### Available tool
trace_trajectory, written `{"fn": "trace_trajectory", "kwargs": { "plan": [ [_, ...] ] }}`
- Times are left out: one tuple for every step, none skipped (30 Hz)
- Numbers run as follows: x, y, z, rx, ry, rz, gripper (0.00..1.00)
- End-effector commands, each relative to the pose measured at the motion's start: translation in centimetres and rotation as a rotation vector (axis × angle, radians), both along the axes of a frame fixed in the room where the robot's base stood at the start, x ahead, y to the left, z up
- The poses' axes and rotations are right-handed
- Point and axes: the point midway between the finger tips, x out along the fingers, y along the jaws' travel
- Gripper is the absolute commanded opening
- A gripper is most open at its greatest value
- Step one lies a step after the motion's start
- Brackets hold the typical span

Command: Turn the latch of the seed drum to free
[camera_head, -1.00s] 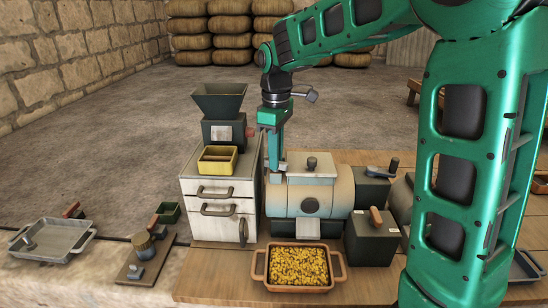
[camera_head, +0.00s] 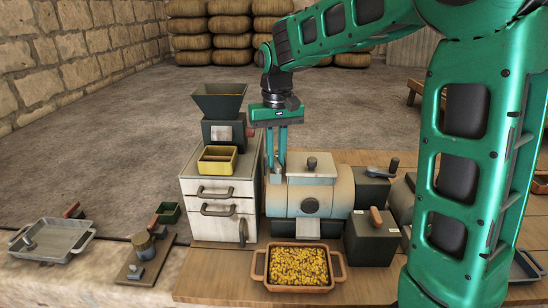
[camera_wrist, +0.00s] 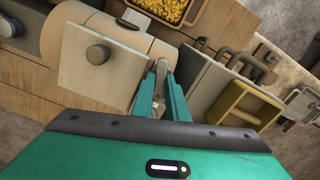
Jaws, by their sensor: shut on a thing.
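The seed drum (camera_head: 335,190) is a pale cylinder with a hatch and knob on top, between grey end blocks. It also shows in the wrist view (camera_wrist: 140,42). My gripper (camera_head: 276,165) points down at the drum's left end, beside the white cabinet. In the wrist view its two green fingers are shut on a small grey latch lever (camera_wrist: 159,86) at that end of the drum. The fingers hide part of the latch, and its base is hard to make out.
The white drawer cabinet (camera_head: 219,190) with a hopper (camera_head: 219,100) and a yellow box (camera_head: 217,160) stands close on the left. A tray of yellow grain (camera_head: 256,278) is in front of the drum. A grey box with a lever (camera_head: 372,243) stands at front right.

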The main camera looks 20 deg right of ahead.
Motion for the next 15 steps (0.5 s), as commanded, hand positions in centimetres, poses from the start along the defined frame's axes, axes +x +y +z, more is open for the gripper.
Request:
{"fn": "trace_trajectory", "kwargs": {
  "plan": [
    [0.33, -0.10, 0.25, 0.001, -0.011, -0.041, 0.00],
    [0.33, -0.11, 0.25, 0.001, -0.011, -0.065, 0.00],
    [0.34, -0.13, 0.25, 0.001, -0.011, -0.095, 0.00],
    [0.34, -0.13, 0.25, 0.002, -0.011, -0.115, 0.00],
    [0.34, -0.13, 0.25, 0.002, -0.011, -0.135, 0.00],
    [0.34, -0.11, 0.25, 0.002, -0.011, -0.161, 0.00],
    [0.34, -0.10, 0.25, 0.002, -0.011, -0.178, 0.00],
    [0.33, -0.09, 0.25, 0.002, -0.011, -0.194, 0.00],
    [0.34, -0.07, 0.25, 0.001, -0.011, -0.214, 0.00],
    [0.34, -0.06, 0.25, 0.001, -0.011, -0.227, 0.00],
    [0.34, -0.06, 0.26, 0.002, -0.011, -0.241, 0.00],
    [0.34, -0.05, 0.26, 0.002, -0.011, -0.255, 0.00],
    [0.34, -0.05, 0.26, 0.002, -0.011, -0.266, 0.00],
    [0.34, -0.04, 0.26, 0.002, -0.011, -0.275, 0.00],
    [0.34, -0.04, 0.26, 0.002, -0.011, -0.285, 0.00]
  ]
}}
